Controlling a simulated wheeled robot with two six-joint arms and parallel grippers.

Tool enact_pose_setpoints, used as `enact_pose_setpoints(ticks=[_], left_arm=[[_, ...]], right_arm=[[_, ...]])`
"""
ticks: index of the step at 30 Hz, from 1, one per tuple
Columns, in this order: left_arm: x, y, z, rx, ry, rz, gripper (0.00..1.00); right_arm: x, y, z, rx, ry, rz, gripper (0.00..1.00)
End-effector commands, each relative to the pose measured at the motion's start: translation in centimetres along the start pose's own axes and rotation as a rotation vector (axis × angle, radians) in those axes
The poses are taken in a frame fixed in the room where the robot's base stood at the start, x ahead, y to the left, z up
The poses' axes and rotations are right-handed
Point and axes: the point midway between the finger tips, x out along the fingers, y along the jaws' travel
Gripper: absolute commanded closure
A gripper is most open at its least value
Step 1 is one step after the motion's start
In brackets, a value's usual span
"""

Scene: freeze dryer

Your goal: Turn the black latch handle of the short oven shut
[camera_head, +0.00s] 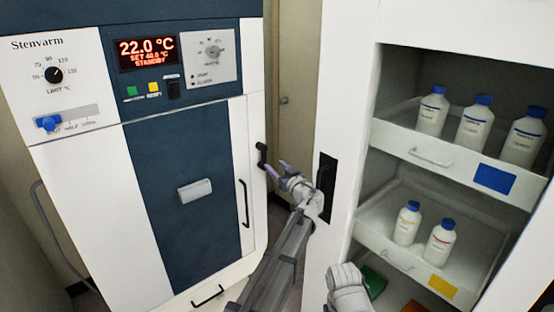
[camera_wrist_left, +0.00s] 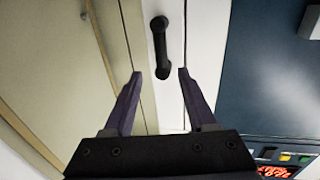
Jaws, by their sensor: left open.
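The short oven (camera_head: 70,160) is white with a dark blue door panel and stands at the left of the head view. Its black latch handle (camera_head: 262,155) is on the white strip at its right edge. In the left wrist view the latch handle (camera_wrist_left: 160,47) is a dark bar, slightly tilted, with its lower end between the fingertips in the picture. My left gripper (camera_head: 276,169) is open with purple fingers, close by the handle; contact cannot be told. The open fingers also show in the left wrist view (camera_wrist_left: 159,76). My right gripper's fingers are not seen.
A white cabinet (camera_head: 345,110) stands open at the right, with pulled-out drawers (camera_head: 400,140) holding several blue-capped bottles (camera_head: 432,112). A tall black handle (camera_head: 326,172) is on its edge, behind my left wrist. A narrow gap separates cabinet and oven.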

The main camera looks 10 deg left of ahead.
Motion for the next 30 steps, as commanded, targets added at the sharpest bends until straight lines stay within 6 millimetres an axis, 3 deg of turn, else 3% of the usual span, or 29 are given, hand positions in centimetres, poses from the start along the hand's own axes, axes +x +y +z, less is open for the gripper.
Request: enact_pose_setpoints(ticks=[8, 22, 30], left_arm=[[0.9, 0.0, 0.0, 0.000, -0.001, -0.002, 0.43], [7.3, 0.1, 0.0, 0.001, -0.002, -0.002, 0.43], [7.8, -0.1, 0.0, 0.001, -0.002, -0.001, 0.43]], right_arm=[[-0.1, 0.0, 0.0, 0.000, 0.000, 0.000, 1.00], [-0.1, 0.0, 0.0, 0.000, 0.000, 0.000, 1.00], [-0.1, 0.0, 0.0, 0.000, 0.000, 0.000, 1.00]])
